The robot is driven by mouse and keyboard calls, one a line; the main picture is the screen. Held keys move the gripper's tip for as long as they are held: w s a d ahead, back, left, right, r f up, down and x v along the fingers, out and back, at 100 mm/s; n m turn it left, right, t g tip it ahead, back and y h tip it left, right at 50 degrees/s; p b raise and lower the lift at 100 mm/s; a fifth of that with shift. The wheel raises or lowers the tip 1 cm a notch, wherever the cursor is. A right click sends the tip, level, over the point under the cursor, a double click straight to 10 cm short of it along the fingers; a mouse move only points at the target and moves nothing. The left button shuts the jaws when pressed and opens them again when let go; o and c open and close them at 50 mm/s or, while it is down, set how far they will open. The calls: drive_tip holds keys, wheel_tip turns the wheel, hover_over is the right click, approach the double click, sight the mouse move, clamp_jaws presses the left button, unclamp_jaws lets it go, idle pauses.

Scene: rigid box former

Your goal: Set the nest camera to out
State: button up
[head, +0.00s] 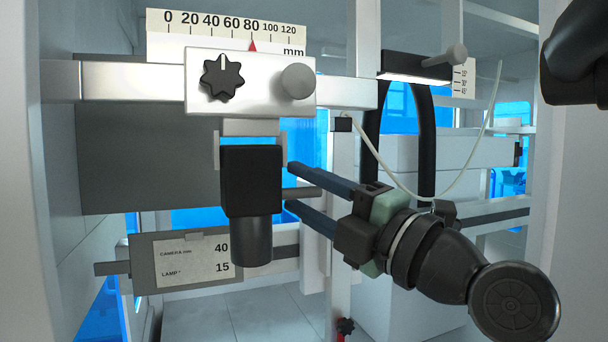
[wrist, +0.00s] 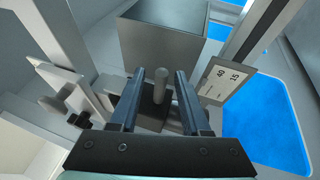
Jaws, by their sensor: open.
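The nest camera (head: 251,180) is a black box with a lens barrel below, hung from a pale carriage (head: 250,98) on a horizontal rail. A grey peg (head: 306,192) sticks out from its right side. My gripper (head: 289,186) is open, its two blue-grey fingers reaching from the right, one above and one below the peg. In the wrist view the peg (wrist: 160,85) stands between the spread fingers (wrist: 159,75); I cannot tell whether they touch it. The red pointer (head: 253,46) is near 80 on the mm scale (head: 225,36).
A black star knob (head: 222,77) and a round grey knob (head: 298,81) are on the carriage. A card (head: 193,261) reads camera 40 mm, lamp 15°. A lamp bar (head: 416,67) with a side knob and angle scale is at the right. A grey box (head: 150,165) is behind.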

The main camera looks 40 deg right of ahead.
drive_tip(key=shift+w, duration=0.1)
clamp_jaws()
idle(1.4)
